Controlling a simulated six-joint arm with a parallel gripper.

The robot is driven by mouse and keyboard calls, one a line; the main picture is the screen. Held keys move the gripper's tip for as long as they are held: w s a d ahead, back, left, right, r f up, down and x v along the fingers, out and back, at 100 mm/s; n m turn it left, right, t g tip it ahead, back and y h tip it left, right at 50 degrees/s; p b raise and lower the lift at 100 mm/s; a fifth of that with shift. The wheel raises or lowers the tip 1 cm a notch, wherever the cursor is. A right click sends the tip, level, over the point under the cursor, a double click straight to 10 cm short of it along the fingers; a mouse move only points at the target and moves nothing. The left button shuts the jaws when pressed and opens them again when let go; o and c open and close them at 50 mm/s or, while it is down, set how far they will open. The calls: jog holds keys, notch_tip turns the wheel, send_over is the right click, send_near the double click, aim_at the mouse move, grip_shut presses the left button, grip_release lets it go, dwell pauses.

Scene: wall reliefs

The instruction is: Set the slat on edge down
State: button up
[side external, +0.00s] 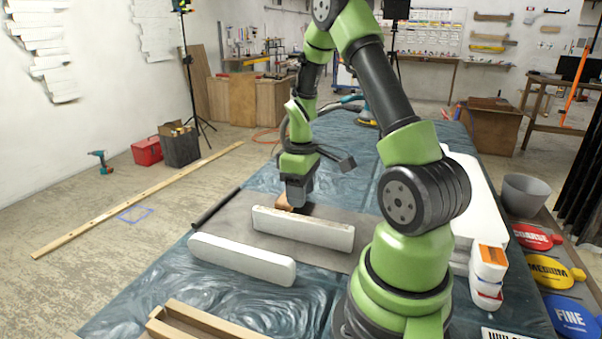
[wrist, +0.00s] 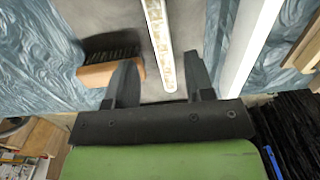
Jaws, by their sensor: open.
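A long white slat (side external: 303,229) stands on edge on a grey mat (side external: 338,217). In the wrist view its narrow, tan-worn upper edge (wrist: 160,45) runs between my fingers, with its near end just inside them. My gripper (side external: 298,204) is open and points down behind the slat in the side view; its tips are partly hidden there. In the wrist view the two fingers of my gripper (wrist: 161,72) are wide apart, with a gap on each side of the slat. I cannot tell how far the tips are above the mat.
A second white slat (side external: 240,260) lies parallel in front, also at right in the wrist view (wrist: 250,45). A wooden-handled brush (wrist: 108,70) lies beside my left finger. A dark rod (side external: 215,207) edges the mat. A wooden frame (side external: 190,322) stands at the front.

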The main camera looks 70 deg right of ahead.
aim_at(300, 218)
jog(key=w+a+r+m+t, duration=0.1)
jog(key=a+r, duration=0.2)
jog(key=r, duration=0.3)
jog(key=w+a+r+t, duration=0.1)
jog(key=a+r, duration=0.2)
jog(key=r, duration=0.2)
jog(key=s+a+r+m+t+y, duration=0.1)
jog(key=s+a+r, duration=0.3)
jog(key=a, duration=0.4)
jog(key=s+a+r+m+t+y, duration=0.1)
jog(key=s+a+r+m+t, duration=0.1)
jog(key=s+a+r+t, duration=0.2)
jog(key=s+a+r, duration=0.1)
jog(key=a, duration=0.2)
jog(key=shift+a+r, duration=0.2)
jog(key=shift+a, duration=0.2)
